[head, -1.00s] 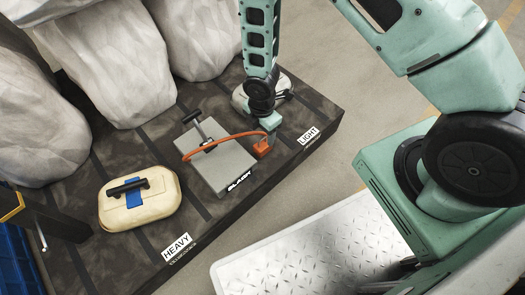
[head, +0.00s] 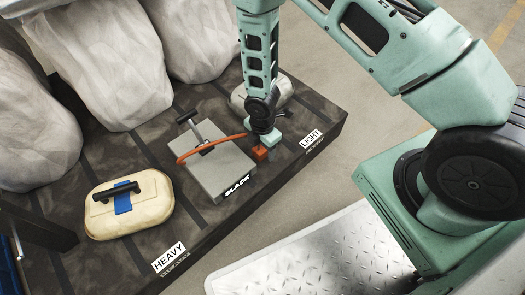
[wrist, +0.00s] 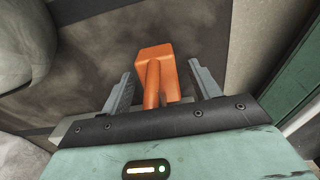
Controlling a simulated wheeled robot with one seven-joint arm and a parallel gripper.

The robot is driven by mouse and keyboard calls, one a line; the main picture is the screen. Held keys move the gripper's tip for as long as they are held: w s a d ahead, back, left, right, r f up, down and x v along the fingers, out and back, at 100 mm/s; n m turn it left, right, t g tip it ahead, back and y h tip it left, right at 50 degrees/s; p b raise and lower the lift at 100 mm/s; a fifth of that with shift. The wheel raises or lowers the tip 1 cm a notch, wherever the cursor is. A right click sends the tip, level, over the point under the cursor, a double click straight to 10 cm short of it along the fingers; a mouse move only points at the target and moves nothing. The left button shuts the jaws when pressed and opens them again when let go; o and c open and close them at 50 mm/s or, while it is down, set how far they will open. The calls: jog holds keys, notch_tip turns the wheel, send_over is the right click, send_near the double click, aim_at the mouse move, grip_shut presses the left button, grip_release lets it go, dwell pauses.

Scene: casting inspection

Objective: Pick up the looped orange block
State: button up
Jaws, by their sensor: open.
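The orange block (head: 260,154) with its curved orange loop (head: 213,144) shows at the right edge of a grey slab. The loop arches left over the slab toward a black-handled tool. My gripper (head: 270,145) is right at the block in the head view. In the wrist view, the orange block (wrist: 155,62) and part of its loop lie between my two grey fingers (wrist: 158,88). The fingers stand apart, with a gap on each side of the orange part. The lower end of the loop is hidden behind my gripper's body.
The grey slab (head: 215,180) marked "SLACK" carries a T-handled tool (head: 197,135). A cream case (head: 130,218) with a black handle stands at left, near the "HEAVY" label. Large pale sacks (head: 100,65) line the back. A pale rounded thing sits behind my gripper.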

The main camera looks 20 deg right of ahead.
jog(key=c, duration=1.2)
jog(key=shift+o, duration=0.2)
jog(key=shift+r, duration=0.15)
